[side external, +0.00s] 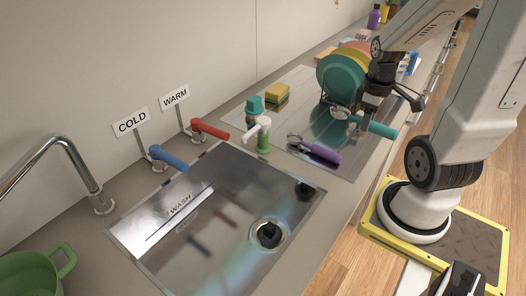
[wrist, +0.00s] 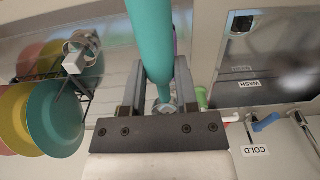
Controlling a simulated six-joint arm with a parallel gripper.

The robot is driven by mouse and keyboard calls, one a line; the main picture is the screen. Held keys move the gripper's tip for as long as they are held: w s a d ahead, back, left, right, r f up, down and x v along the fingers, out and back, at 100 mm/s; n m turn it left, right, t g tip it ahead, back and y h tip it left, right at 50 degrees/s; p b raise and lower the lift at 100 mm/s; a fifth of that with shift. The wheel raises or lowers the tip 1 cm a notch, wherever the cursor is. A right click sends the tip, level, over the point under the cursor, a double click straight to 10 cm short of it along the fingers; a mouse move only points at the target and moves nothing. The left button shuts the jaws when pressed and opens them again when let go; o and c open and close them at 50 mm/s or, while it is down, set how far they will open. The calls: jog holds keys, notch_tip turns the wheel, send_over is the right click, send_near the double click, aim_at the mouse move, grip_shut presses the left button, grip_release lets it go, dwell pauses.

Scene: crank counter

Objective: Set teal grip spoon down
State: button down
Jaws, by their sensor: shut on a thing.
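The teal grip spoon (side external: 375,127) is in my gripper (side external: 388,98), over the metal drainboard (side external: 330,130) near the counter's front edge. Its teal handle points right and its metal end points left in the side view. In the wrist view the teal handle (wrist: 151,40) runs between the two fingers of my gripper (wrist: 160,75), which are shut on it. I cannot tell whether the spoon touches the board. A purple-handled utensil (side external: 318,152) lies on the drainboard just left of the spoon.
Coloured plates (side external: 340,80) stand in a rack behind my gripper. A sponge (side external: 277,94) and a teal-topped dispenser (side external: 257,106) are farther left. The sink (side external: 190,225) has blue (side external: 168,158) and red (side external: 210,129) tap handles at its back. A green pot (side external: 30,275) is at lower left.

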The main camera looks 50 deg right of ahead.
jog(key=shift+f, duration=0.2)
jog(key=shift+w, duration=0.1)
jog(key=w+d+f, duration=0.4)
jog(key=w+d, duration=0.1)
jog(key=w, duration=0.3)
send_over(328, 138)
jog(key=shift+s+a+f, duration=0.1)
jog(key=shift+s+f, duration=0.05)
jog(key=shift+f, duration=1.2)
jog(key=shift+s+a+f, duration=0.1)
jog(key=shift+s+f, duration=0.05)
jog(key=shift+f, duration=1.15)
jog(key=shift+d, duration=0.1)
jog(key=shift+w+f, duration=0.1)
jog(key=shift+f, duration=0.05)
jog(key=shift+w+d+f, duration=0.1)
jog(key=shift+w+f, duration=0.05)
jog(key=shift+f, duration=1.55)
jog(key=shift+f, duration=0.1)
